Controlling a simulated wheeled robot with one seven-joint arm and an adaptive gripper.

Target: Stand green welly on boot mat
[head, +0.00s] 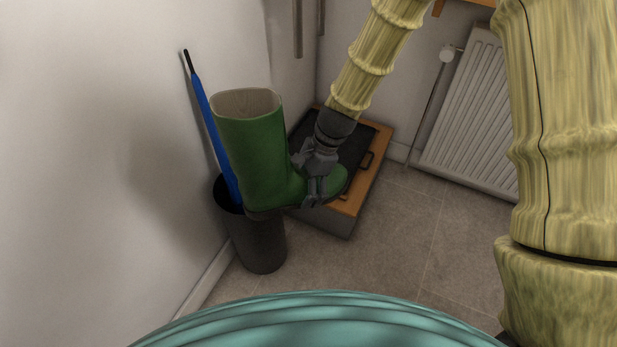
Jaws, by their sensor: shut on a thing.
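The green welly (262,150) is upright in the middle left of the head view, its open top facing up and its toe pointing right. My gripper (308,190) is shut on the green welly near the foot and instep. The welly hides part of the dark boot mat (356,146), which lies behind it on a low wooden-topped bench (372,172). The welly overlaps the bench's front left part in the picture. I cannot tell whether its sole touches anything.
A dark bin (258,245) with a blue umbrella (210,122) stands by the left wall, close to the welly. A white radiator (468,115) is on the back wall at right. The tiled floor (410,235) right of the bench is clear.

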